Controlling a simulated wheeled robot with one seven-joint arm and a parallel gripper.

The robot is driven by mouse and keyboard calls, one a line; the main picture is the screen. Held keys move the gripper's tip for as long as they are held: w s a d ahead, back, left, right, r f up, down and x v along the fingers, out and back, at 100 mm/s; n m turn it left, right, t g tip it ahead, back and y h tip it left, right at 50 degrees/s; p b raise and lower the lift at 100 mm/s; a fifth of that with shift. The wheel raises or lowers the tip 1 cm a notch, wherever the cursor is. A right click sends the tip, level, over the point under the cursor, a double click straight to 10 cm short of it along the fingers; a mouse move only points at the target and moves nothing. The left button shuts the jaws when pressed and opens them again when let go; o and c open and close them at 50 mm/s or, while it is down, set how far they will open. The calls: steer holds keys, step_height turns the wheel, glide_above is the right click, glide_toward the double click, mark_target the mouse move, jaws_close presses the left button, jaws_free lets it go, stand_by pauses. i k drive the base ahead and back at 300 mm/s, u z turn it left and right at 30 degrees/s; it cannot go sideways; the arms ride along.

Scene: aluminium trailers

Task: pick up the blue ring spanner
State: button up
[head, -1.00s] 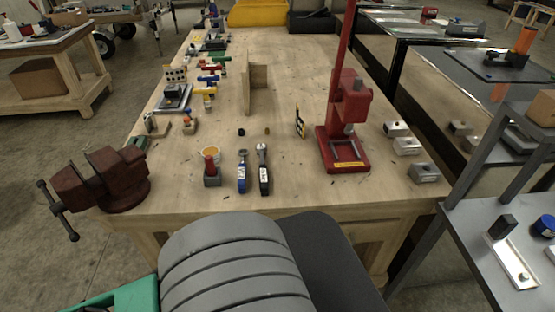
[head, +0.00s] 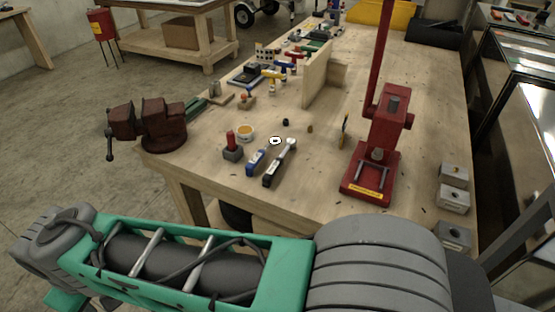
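The blue ring spanner (head: 257,161) lies near the front edge of the wooden workbench (head: 310,185). Its blue handle points toward the front and its pale ring end points away. A black-handled wrench (head: 280,163) lies just to its right, close beside it. A small block with a red top (head: 232,147) stands just to its left. My green and grey arm crosses the bottom of the view, in front of the bench. My gripper is not in view.
A red bench vise (head: 150,127) sits at the bench's left corner. A red press (head: 378,150) stands to the right of the wrenches, with metal blocks (head: 454,190) beyond it. An upright wooden board (head: 318,75) and several tools stand behind.

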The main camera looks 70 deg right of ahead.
mark_target(256, 160)
steer(key=z, duration=0.75)
steer(key=i, duration=1)
